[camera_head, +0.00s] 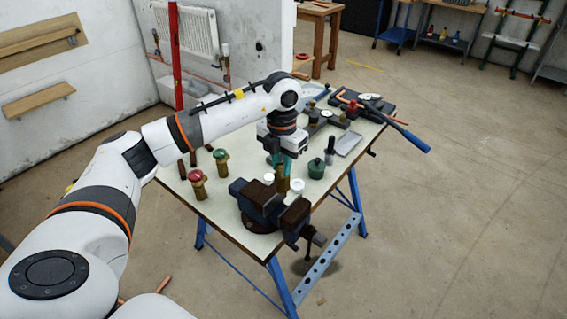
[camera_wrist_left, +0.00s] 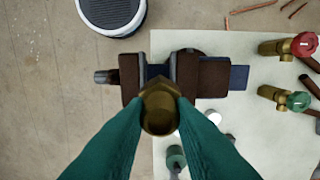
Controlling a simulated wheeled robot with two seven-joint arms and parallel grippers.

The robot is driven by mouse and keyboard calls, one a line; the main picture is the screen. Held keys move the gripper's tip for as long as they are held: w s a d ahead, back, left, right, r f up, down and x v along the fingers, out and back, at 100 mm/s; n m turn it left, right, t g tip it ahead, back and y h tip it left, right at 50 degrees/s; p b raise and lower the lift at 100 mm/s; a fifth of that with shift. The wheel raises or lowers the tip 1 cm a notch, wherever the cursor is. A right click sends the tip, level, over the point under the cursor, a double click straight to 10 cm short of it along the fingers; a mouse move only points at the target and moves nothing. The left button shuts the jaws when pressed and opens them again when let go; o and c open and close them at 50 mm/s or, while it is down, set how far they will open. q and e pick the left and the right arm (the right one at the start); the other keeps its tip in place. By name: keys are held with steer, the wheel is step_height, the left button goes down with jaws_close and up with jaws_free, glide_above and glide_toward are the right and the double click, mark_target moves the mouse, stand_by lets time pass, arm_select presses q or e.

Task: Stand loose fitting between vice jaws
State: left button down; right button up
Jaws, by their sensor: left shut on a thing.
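My left gripper (camera_head: 280,163) has teal fingers and is shut on a brass fitting (camera_head: 283,183) above the back side of the vice (camera_head: 262,207). In the left wrist view the fitting (camera_wrist_left: 160,108) is gripped between the two fingertips (camera_wrist_left: 160,116), with its hexagonal end facing the camera. The vice's brown jaws (camera_wrist_left: 212,78) are parted, and the fitting overlaps one end of the gap between them in that view. I cannot tell how high it is above the jaws. My right gripper is not in view.
A red-capped valve (camera_head: 197,184) and a green-capped valve (camera_head: 221,164) stand on the table left of the vice. A green pot (camera_head: 316,169), a white round piece (camera_head: 298,186) and a grey tray (camera_head: 348,144) are to the right. A blue-handled tool (camera_head: 408,137) overhangs the far edge.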

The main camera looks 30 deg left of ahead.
mark_target(282, 189)
arm_select(q)
steer(key=shift+f, duration=0.4)
steer(key=shift+s+f+b, duration=0.1)
steer(key=shift+f+b, duration=0.15)
steer(key=shift+b, duration=0.1)
steer(key=shift+s+d+f+b, duration=0.1)
steer(key=shift+d+f+b, duration=0.1)
steer(key=shift+f+b, duration=0.7)
steer(key=shift+f, duration=0.45)
steer(key=shift+f+b, duration=1.75)
steer(key=shift+f, duration=0.6)
steer(key=c, duration=1.1)
jaws_free()
steer(key=shift+c, duration=0.2)
